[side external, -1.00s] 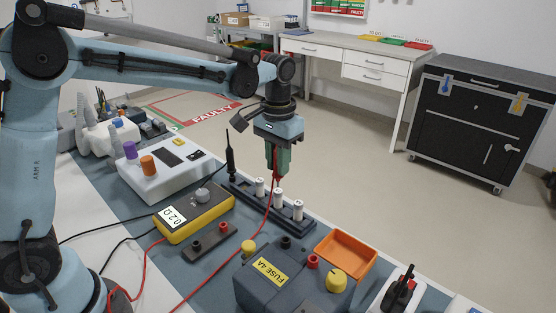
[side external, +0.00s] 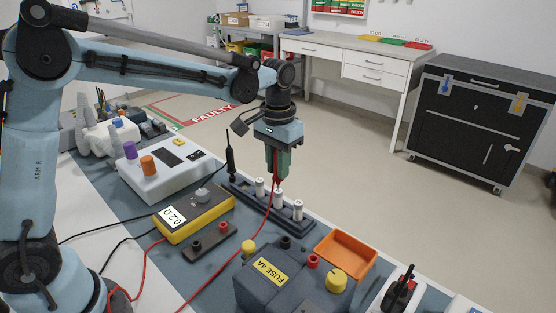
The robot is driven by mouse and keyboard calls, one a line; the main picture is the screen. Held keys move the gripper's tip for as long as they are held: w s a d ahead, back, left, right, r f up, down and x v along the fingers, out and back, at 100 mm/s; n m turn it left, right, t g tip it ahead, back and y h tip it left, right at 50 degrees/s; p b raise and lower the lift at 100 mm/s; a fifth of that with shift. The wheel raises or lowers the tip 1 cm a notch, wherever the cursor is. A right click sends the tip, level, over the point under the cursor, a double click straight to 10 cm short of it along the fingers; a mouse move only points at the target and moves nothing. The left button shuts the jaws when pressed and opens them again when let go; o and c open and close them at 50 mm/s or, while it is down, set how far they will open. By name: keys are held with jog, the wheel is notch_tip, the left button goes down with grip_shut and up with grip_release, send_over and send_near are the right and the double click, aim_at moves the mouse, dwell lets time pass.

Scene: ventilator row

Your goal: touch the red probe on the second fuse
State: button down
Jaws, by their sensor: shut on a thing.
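My gripper (side external: 277,172) is shut on the red probe (side external: 275,181), pointing down over the fuse rack (side external: 249,195). Several white fuses with metal caps are in view: one at the left (side external: 260,188), a middle one (side external: 278,199) and a right one (side external: 297,211), all upright in the rack. The red probe's low end is just at the top of the middle fuse; I cannot tell whether they touch. The black probe (side external: 230,160) stands upright at the rack's left end. The yellow meter (side external: 194,216) shows 0.2 Ω on its display.
A red lead hangs from the probe across the bench. A white instrument (side external: 165,178) and a small terminal block (side external: 209,245) are to the left.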

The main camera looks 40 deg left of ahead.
dwell(0.6)
jog(key=shift+r, duration=3.45)
